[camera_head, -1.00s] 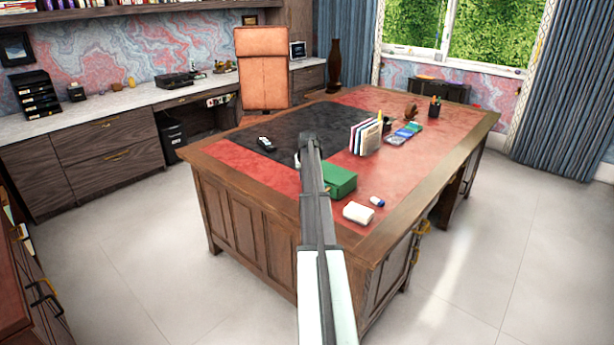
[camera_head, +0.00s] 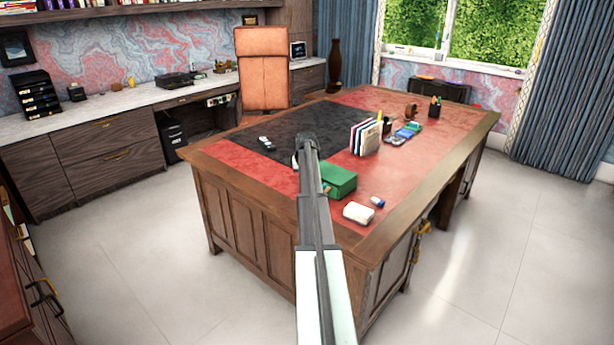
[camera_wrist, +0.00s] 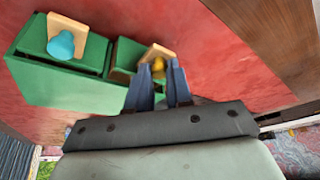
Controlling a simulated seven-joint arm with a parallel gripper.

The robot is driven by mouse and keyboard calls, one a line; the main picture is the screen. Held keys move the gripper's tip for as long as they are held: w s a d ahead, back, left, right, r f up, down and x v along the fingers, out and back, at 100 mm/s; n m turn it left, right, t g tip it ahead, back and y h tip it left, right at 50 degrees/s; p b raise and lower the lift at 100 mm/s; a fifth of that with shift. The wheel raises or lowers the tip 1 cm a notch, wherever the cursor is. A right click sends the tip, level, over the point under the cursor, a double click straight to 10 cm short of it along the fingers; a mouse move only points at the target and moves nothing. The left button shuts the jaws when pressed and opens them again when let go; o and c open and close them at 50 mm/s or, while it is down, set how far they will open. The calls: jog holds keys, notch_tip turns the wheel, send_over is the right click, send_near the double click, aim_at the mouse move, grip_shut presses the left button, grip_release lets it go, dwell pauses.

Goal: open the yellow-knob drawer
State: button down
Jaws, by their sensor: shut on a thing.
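A green drawer box (camera_head: 341,180) sits on the red leather desk top, partly hidden behind my arm in the head view. In the wrist view the green box (camera_wrist: 60,84) shows two wooden plates with knobs. The yellow knob (camera_wrist: 159,66) is on the right plate (camera_wrist: 157,51), and a teal knob (camera_wrist: 61,46) is on the left plate. My gripper (camera_wrist: 161,74) has its two fingers shut on the yellow knob. A dark gap shows between the two green sections.
A black mat (camera_head: 320,122) lies behind the box. Red leather around the box is mostly clear.

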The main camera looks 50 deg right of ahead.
jog(key=a, duration=0.6)
jog(key=c, duration=1)
grip_release()
jog(key=v, duration=1.3)
jog(key=shift+s+a+r, duration=0.1)
jog(key=shift+s+r, duration=0.05)
jog(key=shift+r, duration=0.2)
jog(key=shift+r, duration=0.1)
